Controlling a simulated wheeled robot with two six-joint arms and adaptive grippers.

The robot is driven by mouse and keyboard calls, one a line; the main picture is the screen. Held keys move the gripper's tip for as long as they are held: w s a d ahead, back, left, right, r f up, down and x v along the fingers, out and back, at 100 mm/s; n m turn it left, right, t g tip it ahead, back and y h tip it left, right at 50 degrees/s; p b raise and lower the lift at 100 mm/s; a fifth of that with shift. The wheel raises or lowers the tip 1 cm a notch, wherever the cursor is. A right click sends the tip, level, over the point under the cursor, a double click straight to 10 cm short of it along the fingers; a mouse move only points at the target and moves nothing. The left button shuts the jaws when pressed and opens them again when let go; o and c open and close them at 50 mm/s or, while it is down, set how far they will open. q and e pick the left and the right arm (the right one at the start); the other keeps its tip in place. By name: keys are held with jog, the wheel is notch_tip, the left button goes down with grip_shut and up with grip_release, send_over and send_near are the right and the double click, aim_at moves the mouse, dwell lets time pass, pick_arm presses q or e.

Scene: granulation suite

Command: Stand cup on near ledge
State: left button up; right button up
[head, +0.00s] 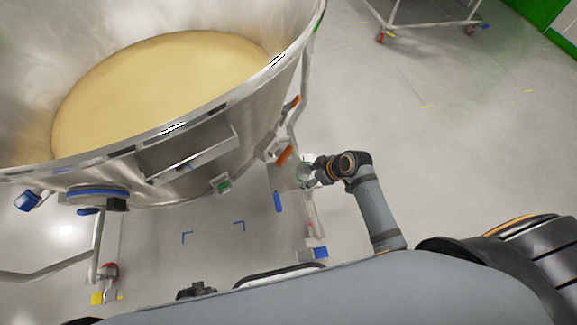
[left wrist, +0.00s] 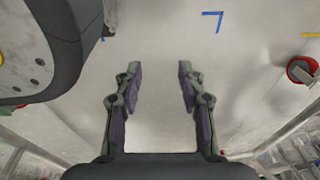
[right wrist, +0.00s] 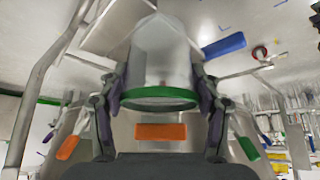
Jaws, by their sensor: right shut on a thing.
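The ring is at the end nearer the wrist. In the head view the cup (head: 302,171) is small and pale, right of the big steel bowl and apart from the ledge. I cannot tell whether it is upright. A flat steel ledge (head: 190,152) juts from the bowl's near outer wall, with nothing seen on it. My left gripper (left wrist: 159,68) is open and empty above the floor.
The steel bowl (head: 215,103) holds pale yellow powder (head: 160,85). Orange handles (head: 285,155) and a blue handle (head: 278,202) stick out near my right gripper. Frame legs with castors stand below. The floor (head: 450,150) at right is clear; a wheeled rack (head: 425,22) stands far back.

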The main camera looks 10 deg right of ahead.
aim_at(298, 169)
jog(key=shift+w+a, duration=1.55)
jog(key=shift+a, duration=0.05)
jog(key=shift+w+a+b, duration=0.45)
jog(key=shift+w+a, duration=0.55)
jog(key=shift+a, duration=0.05)
jog(key=shift+w+a+f, duration=0.2)
jog(key=shift+f, duration=0.15)
pick_arm(q)
jog(key=shift+w+r, duration=0.35)
jog(key=shift+w, duration=0.55)
pick_arm(e)
jog(key=shift+d, duration=0.1)
jog(key=shift+f, duration=0.1)
jog(key=o, duration=1)
jog(key=shift+c, duration=0.2)
jog(key=shift+o, duration=0.4)
pick_arm(q)
jog(key=shift+w, duration=0.1)
